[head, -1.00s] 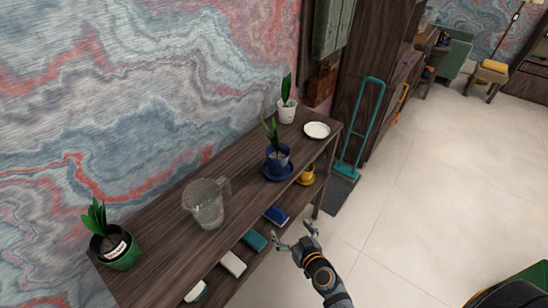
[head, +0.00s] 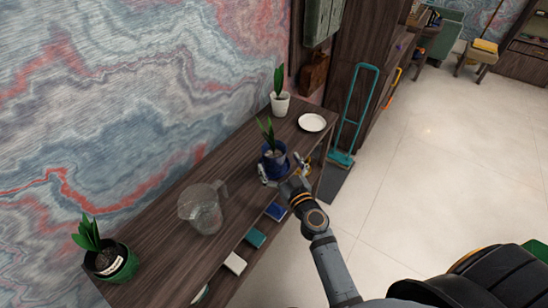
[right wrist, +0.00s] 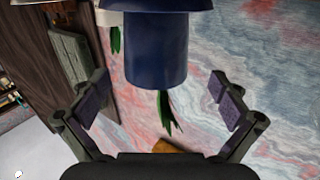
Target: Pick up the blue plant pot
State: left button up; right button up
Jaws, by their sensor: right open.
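The blue plant pot (head: 272,157) stands on its blue saucer on the wooden shelf, with a green plant rising from it. My right gripper (head: 284,174) is open at the near side of the pot, its fingers spread to either side. In the right wrist view the blue pot (right wrist: 156,48) shows large, upside down, between the two open fingers (right wrist: 164,100); I see no contact there. The saucer is mostly hidden behind the gripper in the head view. My left gripper is not in view.
A glass pitcher (head: 203,210) stands left of the pot. A white pot (head: 280,105) and a white plate (head: 312,122) are behind it. A green pot (head: 115,264) stands at the near left end. Books lie on the level below. A patterned wall runs behind the shelf (head: 170,235).

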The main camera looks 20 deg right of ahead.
aim_at(274, 152)
jog(key=w+p, duration=0.1)
jog(key=w, duration=0.3)
jog(key=shift+w, duration=0.5)
jog(key=shift+s, duration=0.1)
